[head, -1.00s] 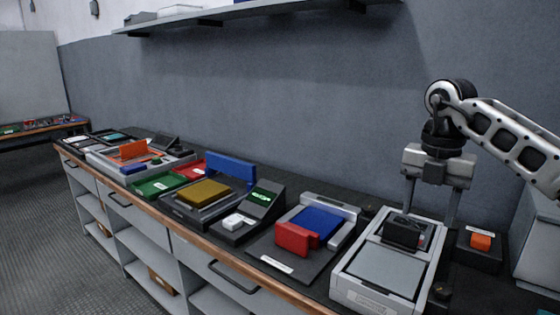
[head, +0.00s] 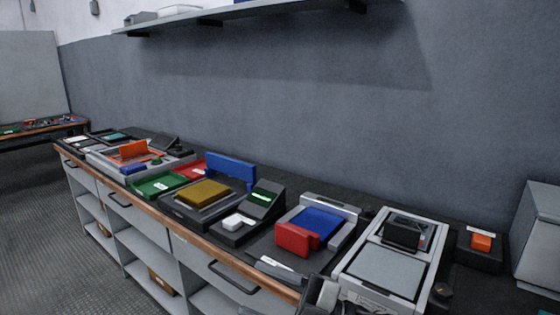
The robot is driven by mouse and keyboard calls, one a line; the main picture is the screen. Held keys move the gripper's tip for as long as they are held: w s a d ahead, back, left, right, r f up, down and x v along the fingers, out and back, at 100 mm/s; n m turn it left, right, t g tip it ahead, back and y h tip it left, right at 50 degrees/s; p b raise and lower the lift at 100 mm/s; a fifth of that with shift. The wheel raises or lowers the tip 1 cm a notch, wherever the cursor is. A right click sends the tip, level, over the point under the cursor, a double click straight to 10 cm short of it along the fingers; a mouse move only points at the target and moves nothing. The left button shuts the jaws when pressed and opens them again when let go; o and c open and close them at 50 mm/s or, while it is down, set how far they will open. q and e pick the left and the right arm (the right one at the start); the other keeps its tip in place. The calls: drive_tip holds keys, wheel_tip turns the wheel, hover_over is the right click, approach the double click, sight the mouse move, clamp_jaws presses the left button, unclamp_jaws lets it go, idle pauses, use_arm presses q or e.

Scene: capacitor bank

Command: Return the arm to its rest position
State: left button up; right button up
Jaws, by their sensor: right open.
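My right gripper (head: 299,284) shows only in part at the bottom edge of the head view, low in front of the bench's front edge. Its fingers are apart with nothing seen between them. The rest of the right arm is cut off by the frame. My left gripper is not in view. A black block (head: 402,234) sits at the back of the light grey tray-like device (head: 383,271) on the right, clear of the gripper.
The bench holds a red block (head: 292,239) by a blue pad (head: 319,222), a yellow block (head: 203,193), a green tray (head: 158,185) and an orange button box (head: 481,242). A grey cabinet (head: 540,235) stands at the far right. A shelf (head: 235,12) hangs above.

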drive_tip(key=s+d+f+m+t+h, duration=0.3)
drive_tip(key=d+f+m+t+h, duration=0.2)
drive_tip(key=d+f+m+h, duration=0.45)
drive_tip(key=s+d+f+m+t+h, duration=0.4)
drive_tip(key=f+m+h, duration=0.2)
drive_tip(key=f+m, duration=0.45)
drive_tip(key=s+d+f+m+g+h, duration=0.1)
drive_tip(key=s+d+f+m+g, duration=0.2)
drive_tip(key=s+f, duration=0.2)
drive_tip(key=s, duration=0.3)
drive_tip(key=shift+d+g+h, duration=0.15)
drive_tip(key=shift+g+h, duration=0.15)
drive_tip(key=shift+h, duration=0.05)
